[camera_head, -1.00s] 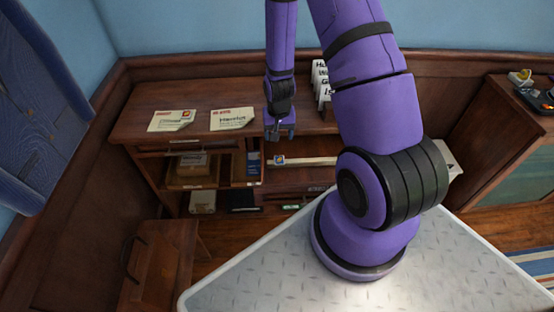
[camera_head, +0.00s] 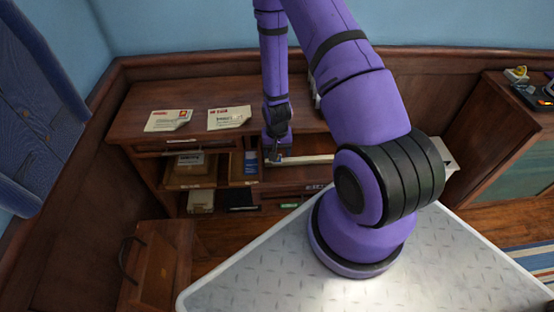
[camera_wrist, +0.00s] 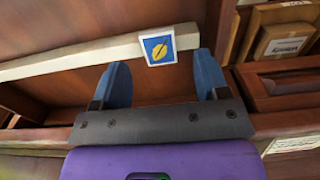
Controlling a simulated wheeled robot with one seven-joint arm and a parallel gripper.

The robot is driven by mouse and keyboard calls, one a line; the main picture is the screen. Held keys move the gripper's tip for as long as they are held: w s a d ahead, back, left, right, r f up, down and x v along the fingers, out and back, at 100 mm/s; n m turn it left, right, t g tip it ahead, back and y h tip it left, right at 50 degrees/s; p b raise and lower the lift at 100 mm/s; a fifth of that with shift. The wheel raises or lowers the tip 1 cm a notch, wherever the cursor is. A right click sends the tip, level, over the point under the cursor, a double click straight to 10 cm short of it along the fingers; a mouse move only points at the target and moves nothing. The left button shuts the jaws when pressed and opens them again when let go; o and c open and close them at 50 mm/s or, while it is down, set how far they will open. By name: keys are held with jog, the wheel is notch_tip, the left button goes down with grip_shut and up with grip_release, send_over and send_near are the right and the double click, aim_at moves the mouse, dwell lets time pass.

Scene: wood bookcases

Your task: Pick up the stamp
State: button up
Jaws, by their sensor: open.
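The stamp (camera_wrist: 158,49) is a small square with a white border, a blue field and a yellow figure. In the head view my gripper (camera_head: 275,156) is at the desk's front and hides most or all of the stamp.
The wooden desk (camera_head: 180,102) has two letters (camera_head: 168,120) on top. Its open compartments hold boxes (camera_head: 190,170) close to my gripper. A wooden cabinet (camera_head: 158,265) stands at lower left, and another bookcase (camera_head: 500,125) stands at right.

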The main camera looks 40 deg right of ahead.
jog(key=shift+f, duration=1.3)
jog(key=c, duration=1)
